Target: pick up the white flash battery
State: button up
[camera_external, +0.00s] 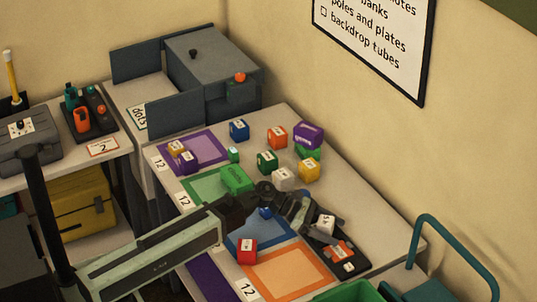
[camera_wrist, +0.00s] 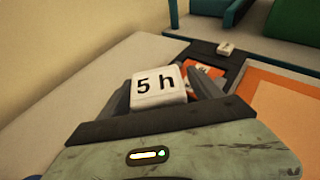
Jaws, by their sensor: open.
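A white block marked "5 h" (camera_wrist: 158,86) lies between the two fingers of my gripper (camera_wrist: 160,92) in the wrist view. In the external view the same white block (camera_external: 326,225) sits at the upper end of a black tray (camera_external: 368,262), just right of my gripper (camera_external: 309,218). My gripper is open, with one finger on each side of the block. I cannot tell whether either finger touches it. A second white block (camera_external: 283,179) stands farther back on the table, beside a green and a yellow block.
The black tray also holds an orange block (camera_external: 340,250) and a small white piece (camera_external: 348,267). A red block (camera_external: 247,251) stands near the orange-framed mat (camera_external: 318,270). Several coloured blocks stand at the back. A teal rail (camera_external: 455,240) rises at the right.

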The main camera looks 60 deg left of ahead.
jog(key=shift+w+d+f, duration=0.1)
jog(key=shift+w, duration=0.05)
grip_shut()
notch_tip(320, 180, up, 10)
jog(key=p, duration=1)
notch_tip(320, 180, down, 10)
jog(key=b, duration=0.8)
jog(key=shift+d+r+b, duration=0.1)
jog(key=shift+r+b, duration=0.15)
jog(key=shift+b, duration=0.1)
jog(key=shift+r, duration=0.2)
